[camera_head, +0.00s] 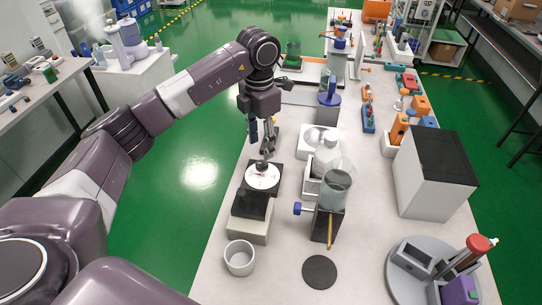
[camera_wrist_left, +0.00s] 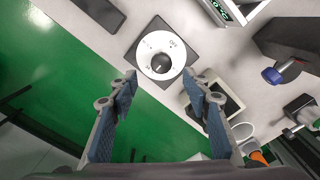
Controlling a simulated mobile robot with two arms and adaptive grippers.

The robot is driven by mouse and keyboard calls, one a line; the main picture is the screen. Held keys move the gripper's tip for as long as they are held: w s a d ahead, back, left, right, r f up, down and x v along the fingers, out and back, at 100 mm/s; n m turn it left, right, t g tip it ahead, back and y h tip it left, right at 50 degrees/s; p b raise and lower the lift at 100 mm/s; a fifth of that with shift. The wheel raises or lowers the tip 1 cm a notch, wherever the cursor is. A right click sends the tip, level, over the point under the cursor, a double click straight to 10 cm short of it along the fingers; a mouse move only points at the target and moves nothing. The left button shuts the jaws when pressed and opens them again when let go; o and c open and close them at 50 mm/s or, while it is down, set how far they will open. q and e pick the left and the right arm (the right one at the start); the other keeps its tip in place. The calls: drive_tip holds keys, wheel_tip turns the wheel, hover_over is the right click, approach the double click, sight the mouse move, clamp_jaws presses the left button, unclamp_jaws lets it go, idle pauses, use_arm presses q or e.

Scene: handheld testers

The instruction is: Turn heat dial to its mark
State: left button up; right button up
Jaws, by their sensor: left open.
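The heat dial (camera_head: 261,180) is a white round face with dark markings on a black square plate, near the table's left edge. Its small black knob (camera_wrist_left: 160,64) sits at the middle of the white face (camera_wrist_left: 150,46) in the left wrist view. The knob's pointer and the target mark are too small to read surely. My left gripper (camera_head: 265,152) points down just above the dial. In the left wrist view its open fingers (camera_wrist_left: 160,82) are apart, with the knob beyond the gap between the tips and nothing between them. My right gripper is not in view.
A black-topped device (camera_head: 249,222) stands in front of the dial and a white cup (camera_head: 239,258) nearer. A beaker on a stand (camera_head: 336,185) and a white bottle (camera_head: 326,152) stand close on the right. Green floor (camera_head: 190,215) lies left of the table.

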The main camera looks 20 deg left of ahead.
sight(262, 163)
use_arm(q)
drive_tip(key=f, duration=0.3)
drive_tip(key=shift+s, duration=0.2)
wheel_tip(262, 163, down, 2)
drive_tip(key=shift+w+f+p, duration=0.1)
drive_tip(key=shift+f+p, duration=0.15)
drive_tip(key=shift+p, duration=0.05)
drive_tip(key=shift+d+f, duration=0.1)
drive_tip(key=shift+f, duration=0.55)
drive_tip(key=c, duration=1.2)
drive_tip(key=shift+o, duration=0.2)
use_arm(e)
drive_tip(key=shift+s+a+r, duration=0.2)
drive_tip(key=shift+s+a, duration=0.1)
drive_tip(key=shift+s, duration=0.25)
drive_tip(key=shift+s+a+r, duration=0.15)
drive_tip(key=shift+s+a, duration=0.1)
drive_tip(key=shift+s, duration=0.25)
